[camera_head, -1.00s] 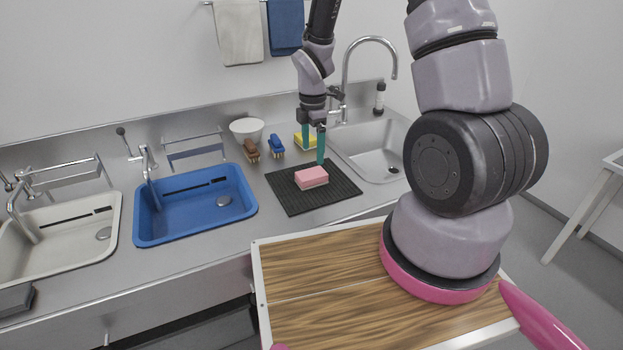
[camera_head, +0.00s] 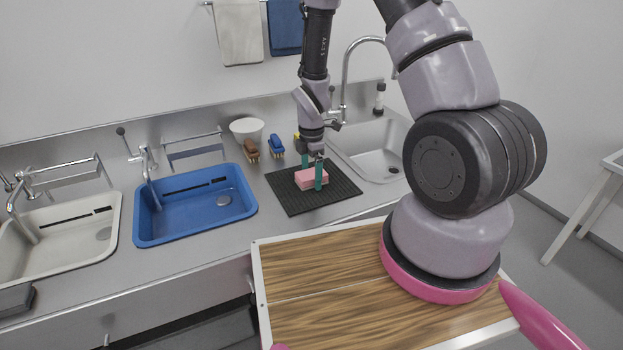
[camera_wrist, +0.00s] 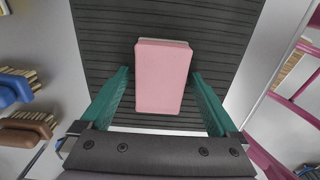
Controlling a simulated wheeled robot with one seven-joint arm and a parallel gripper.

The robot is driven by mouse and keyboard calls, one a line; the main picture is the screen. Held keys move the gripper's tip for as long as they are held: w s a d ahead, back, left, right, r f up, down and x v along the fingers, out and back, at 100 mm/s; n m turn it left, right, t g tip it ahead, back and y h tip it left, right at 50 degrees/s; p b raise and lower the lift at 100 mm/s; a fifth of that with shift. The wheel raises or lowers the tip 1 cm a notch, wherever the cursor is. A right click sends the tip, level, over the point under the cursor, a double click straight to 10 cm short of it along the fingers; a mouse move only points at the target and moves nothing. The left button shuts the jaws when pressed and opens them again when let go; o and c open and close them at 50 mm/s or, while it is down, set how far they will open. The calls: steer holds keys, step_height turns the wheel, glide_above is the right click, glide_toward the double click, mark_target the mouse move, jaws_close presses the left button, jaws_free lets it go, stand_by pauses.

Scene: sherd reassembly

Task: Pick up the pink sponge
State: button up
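The pink sponge (camera_head: 311,178) lies on the black ribbed mat (camera_head: 287,202) on the steel counter. In the wrist view the sponge (camera_wrist: 162,78) lies flat between the green fingers, with a pale layer at its far edge. My gripper (camera_head: 312,175) is open and lowered over the sponge, one finger on each side. In the wrist view my gripper (camera_wrist: 158,92) shows small gaps between the fingers and the sponge's sides. The fingertips are level with the sponge's nearer half in that view.
A yellow sponge (camera_head: 297,142) is mostly hidden behind my gripper. A brown brush (camera_head: 251,150), a blue brush (camera_head: 276,146) and a white bowl (camera_head: 247,128) stand left of it. A blue basin (camera_head: 195,205) is at left; a steel sink (camera_head: 375,152) is at right.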

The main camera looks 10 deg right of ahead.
mark_target(312, 173)
steer(key=c, duration=1.2)
step_height(312, 173, up, 10)
